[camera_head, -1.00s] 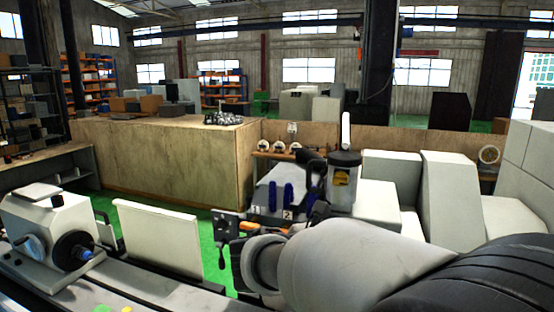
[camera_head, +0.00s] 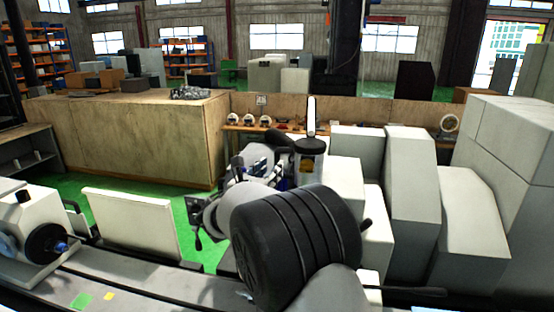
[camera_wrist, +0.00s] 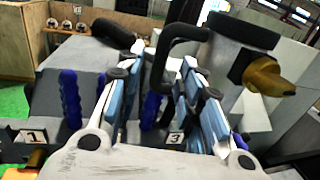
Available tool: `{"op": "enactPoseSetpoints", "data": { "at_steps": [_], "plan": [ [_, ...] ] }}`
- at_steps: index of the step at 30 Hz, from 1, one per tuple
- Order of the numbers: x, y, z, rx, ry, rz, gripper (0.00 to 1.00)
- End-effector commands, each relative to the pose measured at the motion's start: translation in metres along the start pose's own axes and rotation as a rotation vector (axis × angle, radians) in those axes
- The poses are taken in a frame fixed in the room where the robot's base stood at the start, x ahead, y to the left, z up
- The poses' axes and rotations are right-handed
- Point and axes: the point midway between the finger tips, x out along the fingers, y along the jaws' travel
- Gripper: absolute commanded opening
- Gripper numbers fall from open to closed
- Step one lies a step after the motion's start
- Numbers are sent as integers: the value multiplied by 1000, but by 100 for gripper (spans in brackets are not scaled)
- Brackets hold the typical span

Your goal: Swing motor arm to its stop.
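In the wrist view, my gripper (camera_wrist: 163,72) is open, with its blue-padded fingers spread apart. A black bent handle (camera_wrist: 183,34) rises between the fingers; I cannot tell whether either finger touches it.
Blue levers (camera_wrist: 70,99) with number plates (camera_wrist: 30,137) stand close to the left finger. Grey machine housings (camera_head: 410,190) crowd the right. A white panel (camera_head: 130,224) stands on the machine bed at left. Green floor shows beyond it.

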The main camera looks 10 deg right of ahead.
Motion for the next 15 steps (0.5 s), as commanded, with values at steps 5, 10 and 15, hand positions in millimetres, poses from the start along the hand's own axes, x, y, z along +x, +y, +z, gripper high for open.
{"op": "enactPoseSetpoints", "data": {
  "at_steps": [5, 10, 15],
  "plan": [
    [34, -1, 1, 0, 0, -3, 34],
    [51, 0, 1, 1, 0, -1, 34],
    [57, 0, 0, 0, 0, 0, 34]
  ]
}}
